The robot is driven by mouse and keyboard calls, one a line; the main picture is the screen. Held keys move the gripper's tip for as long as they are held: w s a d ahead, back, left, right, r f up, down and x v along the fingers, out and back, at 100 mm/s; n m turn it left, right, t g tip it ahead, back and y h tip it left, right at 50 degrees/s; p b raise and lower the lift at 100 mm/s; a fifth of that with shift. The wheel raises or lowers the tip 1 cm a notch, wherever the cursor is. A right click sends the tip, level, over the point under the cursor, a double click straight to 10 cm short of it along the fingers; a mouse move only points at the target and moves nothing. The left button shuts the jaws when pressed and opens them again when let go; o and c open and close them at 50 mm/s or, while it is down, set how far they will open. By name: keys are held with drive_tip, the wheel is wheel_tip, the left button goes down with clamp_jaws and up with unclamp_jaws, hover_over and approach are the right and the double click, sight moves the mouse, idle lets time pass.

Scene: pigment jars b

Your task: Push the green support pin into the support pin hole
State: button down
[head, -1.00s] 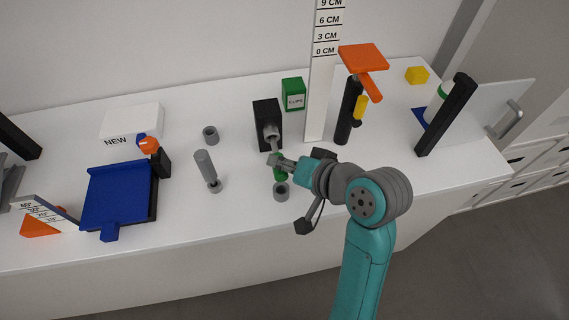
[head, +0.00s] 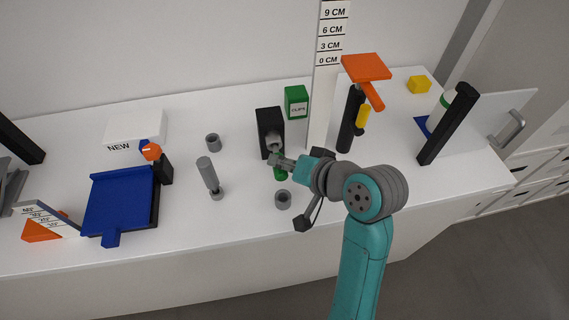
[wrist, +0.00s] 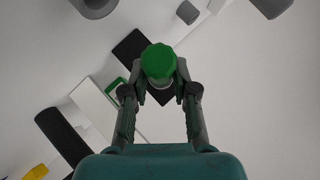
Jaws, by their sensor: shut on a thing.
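My gripper (head: 279,163) is shut on the green support pin (wrist: 158,62). In the wrist view its faceted green head is between the two fingertips, facing the camera, and the shaft below is mostly hidden. In the head view a bit of the green pin (head: 280,174) shows just under the fingers. The black block (head: 266,121) with a grey round part (head: 273,144) on its front stands right behind the gripper. It shows partly behind the pin in the wrist view (wrist: 131,46). I cannot make out the support pin hole, nor whether the pin touches anything.
A grey post (head: 208,174) is to the left. The green clips box (head: 296,102), ruler board (head: 322,105) and black stand (head: 349,120) are behind and right.

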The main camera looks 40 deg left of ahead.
drive_tip(key=shift+w+a, duration=0.2)
drive_tip(key=shift+a, duration=0.05)
drive_tip(key=c, duration=0.8)
unclamp_jaws()
drive_tip(key=v, duration=1.2)
